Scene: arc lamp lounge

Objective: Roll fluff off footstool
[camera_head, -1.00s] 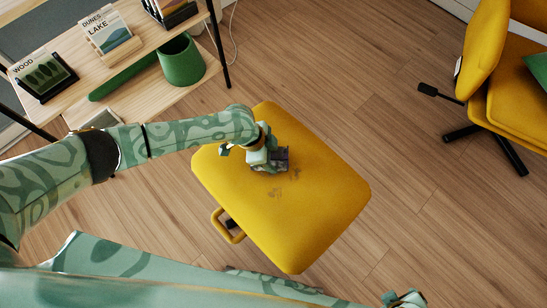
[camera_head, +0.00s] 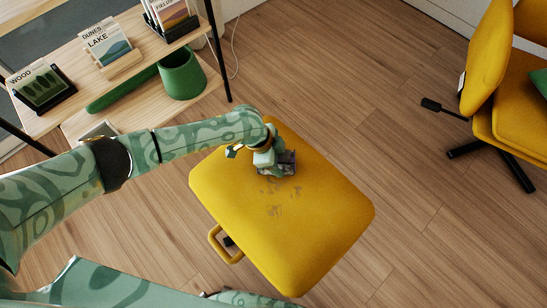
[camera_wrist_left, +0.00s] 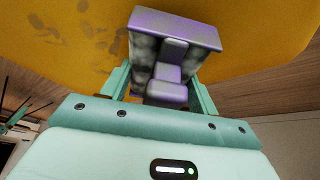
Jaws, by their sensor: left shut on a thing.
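The yellow footstool (camera_head: 310,235) stands on the floor in the middle of the head view. My left gripper (camera_head: 266,160) is over its far part, shut on a boxy purple-grey lint roller (camera_head: 284,168). The roller is at the footstool's top; the head view does not show clearly whether it touches. In the left wrist view the roller (camera_wrist_left: 175,28) sits between the fingers, with greyish fluffy-looking sides. Dark fluff patches (camera_head: 274,210) lie on the cushion on the near side of the roller. Fluff (camera_wrist_left: 92,42) also shows in the left wrist view. My right gripper is out of view.
A wooden shelf (camera_head: 135,75) with cards and a green pot (camera_head: 182,75) stands at the upper left. A yellow chair (camera_head: 488,65) is at the right. A loop handle (camera_head: 222,245) sticks out of the footstool's left side. Wooden floor (camera_head: 370,110) between footstool and chair is clear.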

